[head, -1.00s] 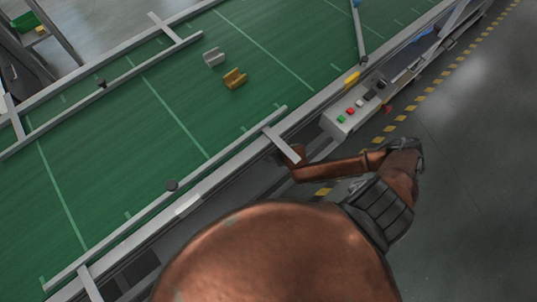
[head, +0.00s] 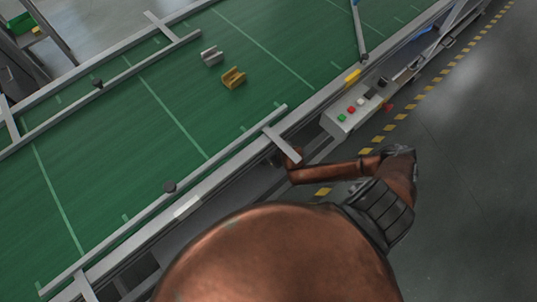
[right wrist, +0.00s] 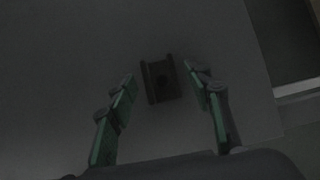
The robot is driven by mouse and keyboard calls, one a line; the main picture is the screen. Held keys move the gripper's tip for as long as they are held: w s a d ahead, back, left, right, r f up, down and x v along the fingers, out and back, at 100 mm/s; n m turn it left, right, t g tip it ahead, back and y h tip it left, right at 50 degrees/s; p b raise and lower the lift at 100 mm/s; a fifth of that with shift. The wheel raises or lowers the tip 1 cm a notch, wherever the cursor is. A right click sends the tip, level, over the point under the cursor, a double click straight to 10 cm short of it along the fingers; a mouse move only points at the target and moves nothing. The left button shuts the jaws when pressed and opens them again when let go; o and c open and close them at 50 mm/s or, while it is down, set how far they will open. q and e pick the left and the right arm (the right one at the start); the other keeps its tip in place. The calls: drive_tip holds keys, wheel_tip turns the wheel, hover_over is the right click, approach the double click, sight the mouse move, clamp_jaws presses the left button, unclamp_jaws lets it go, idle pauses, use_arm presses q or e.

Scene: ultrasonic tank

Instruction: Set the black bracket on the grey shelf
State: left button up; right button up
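The dark bracket (right wrist: 161,80), black or nearly so, shows in the right wrist view on or just above a plain grey surface (right wrist: 60,50). This surface may be the grey shelf. My right gripper (right wrist: 160,76) is open, with one green-padded finger on each side of the bracket and a visible gap on both sides. I cannot tell the height between bracket and surface. In the head view my right arm bends back toward the conveyor's side, and its gripper is hidden. My left gripper is not in view.
A green conveyor (head: 110,110) with metal rails carries a light grey bracket (head: 211,56) and a yellow bracket (head: 233,77). A control box (head: 352,110) with buttons sits on its near side, close to my right arm. The floor on the right is clear.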

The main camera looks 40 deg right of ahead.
drive_tip(key=shift+r, duration=0.1)
drive_tip(key=p+v, duration=0.2)
drive_tip(key=v, duration=0.5)
drive_tip(key=shift+r, duration=0.25)
drive_tip(key=shift+s, duration=0.1)
